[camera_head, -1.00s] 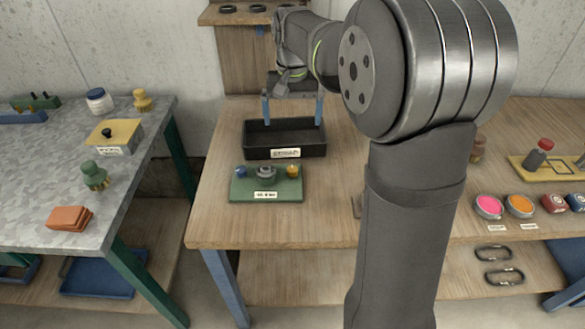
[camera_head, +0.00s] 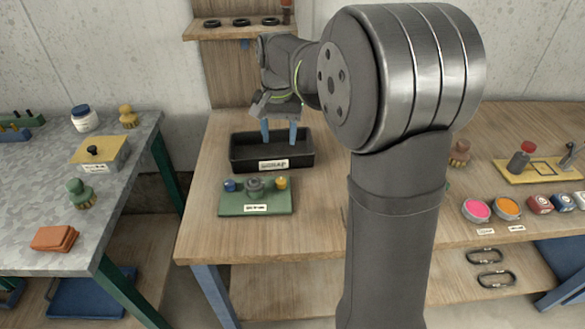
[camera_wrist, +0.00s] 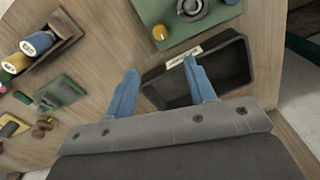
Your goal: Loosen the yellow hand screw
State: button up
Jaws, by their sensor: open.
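The yellow hand screw (camera_head: 281,183) stands at the right end of a green board (camera_head: 255,208) on the wooden table. A grey round part (camera_head: 254,185) and a blue knob (camera_head: 230,186) are on the same board. In the wrist view the yellow screw (camera_wrist: 160,33) shows near the top, on the green board (camera_wrist: 215,22). My gripper (camera_head: 280,133) is open and empty, its blue fingers pointing down over the black tray behind the board. In the wrist view the fingers (camera_wrist: 162,85) are spread apart, short of the screw and not touching it.
The black tray (camera_head: 241,165) with a label lies directly behind the green board. Pink and orange discs (camera_head: 507,208) lie at right. The wood before the board is clear.

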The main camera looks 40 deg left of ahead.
aim_at(281, 181)
notch_tip(281, 181, down, 15)
jog(key=shift+f, duration=0.2)
dwell(0.3)
jog(key=c, duration=1)
